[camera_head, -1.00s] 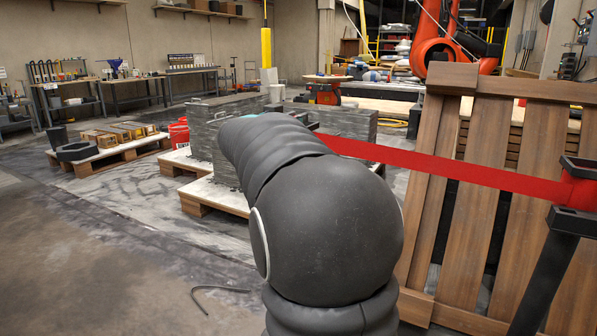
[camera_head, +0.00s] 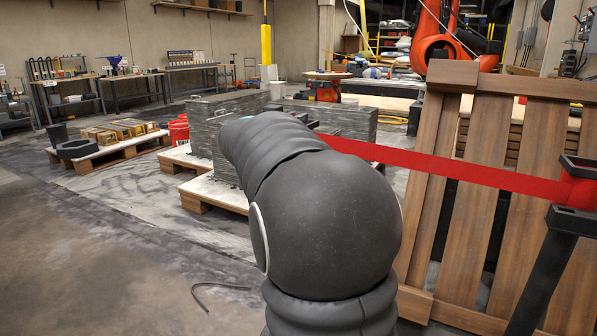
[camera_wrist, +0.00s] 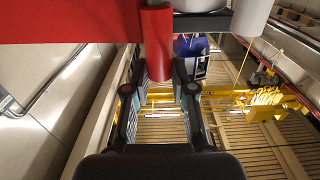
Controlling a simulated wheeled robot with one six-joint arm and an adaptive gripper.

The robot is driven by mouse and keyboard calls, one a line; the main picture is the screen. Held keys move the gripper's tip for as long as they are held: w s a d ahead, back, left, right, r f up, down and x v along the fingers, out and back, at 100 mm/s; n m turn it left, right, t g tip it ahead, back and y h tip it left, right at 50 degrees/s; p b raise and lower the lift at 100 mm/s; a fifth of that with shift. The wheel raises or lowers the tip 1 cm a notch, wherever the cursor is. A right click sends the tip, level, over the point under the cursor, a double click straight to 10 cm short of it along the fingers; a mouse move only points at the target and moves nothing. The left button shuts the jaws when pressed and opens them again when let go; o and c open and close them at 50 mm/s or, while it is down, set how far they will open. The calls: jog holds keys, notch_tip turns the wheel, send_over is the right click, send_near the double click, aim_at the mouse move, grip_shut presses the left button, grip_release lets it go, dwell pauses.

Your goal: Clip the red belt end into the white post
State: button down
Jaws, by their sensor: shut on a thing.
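The red belt (camera_head: 450,167) stretches from a black stand with a red head (camera_head: 577,188) at the right to behind my arm in the head view. In the wrist view the belt (camera_wrist: 70,22) crosses the top left and meets an upright red cylindrical end (camera_wrist: 157,45). My gripper (camera_wrist: 159,75) is shut on this red end, with a finger on either side of its lower part. White rounded parts (camera_wrist: 250,14), seemingly of the white post, show at the top right beside a dark fitting (camera_wrist: 205,21). Whether the red end touches that fitting is unclear. My arm hides the gripper in the head view.
A wooden slatted panel (camera_head: 485,200) leans at the right, behind the belt. Grey layered concrete walls (camera_head: 225,108) stand on pallets beyond my arm. A red bucket (camera_head: 179,131) and a loaded pallet (camera_head: 110,155) are further left. The left floor is open, with a thin hooked rod (camera_head: 205,292).

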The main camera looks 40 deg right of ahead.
jog(key=shift+f+b, duration=0.95)
jog(key=shift+f, duration=1.15)
jog(key=c, duration=0.9)
grip_release()
jog(key=shift+a, duration=0.1)
jog(key=v, duration=1.2)
jog(key=shift+w, duration=0.1)
